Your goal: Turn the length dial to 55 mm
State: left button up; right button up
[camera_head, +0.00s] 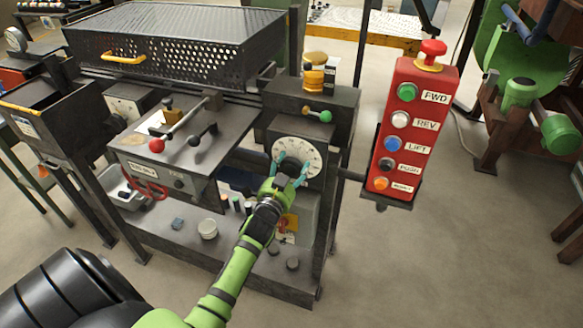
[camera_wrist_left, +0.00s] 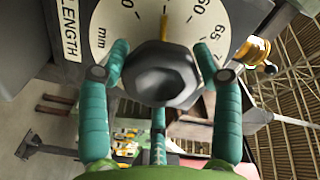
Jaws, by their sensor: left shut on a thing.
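The length dial (camera_head: 311,156) is a round white scale on a dark box at the machine's front. My right gripper is not in view.
A red button box (camera_head: 410,130) with FWD, REV and other labelled buttons hangs right of the dial. A small green-knobbed lever (camera_head: 324,116) sits above it. Left are a red-knobbed lever (camera_head: 158,145) and a red handwheel (camera_head: 147,190). Open floor lies to the right.

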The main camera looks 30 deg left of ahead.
pick_arm(q)
jog(key=shift+a+r, duration=0.15)
jog(key=shift+r, duration=0.05)
jog(key=o, duration=1.1)
jog(key=shift+o, duration=0.2)
jog(key=shift+f, duration=0.15)
jog(key=shift+s+d+f, duration=0.1)
jog(key=shift+s+d, duration=0.1)
jog(key=shift+s, duration=0.25)
jog(key=v, duration=1.1)
jog(key=shift+a, duration=0.15)
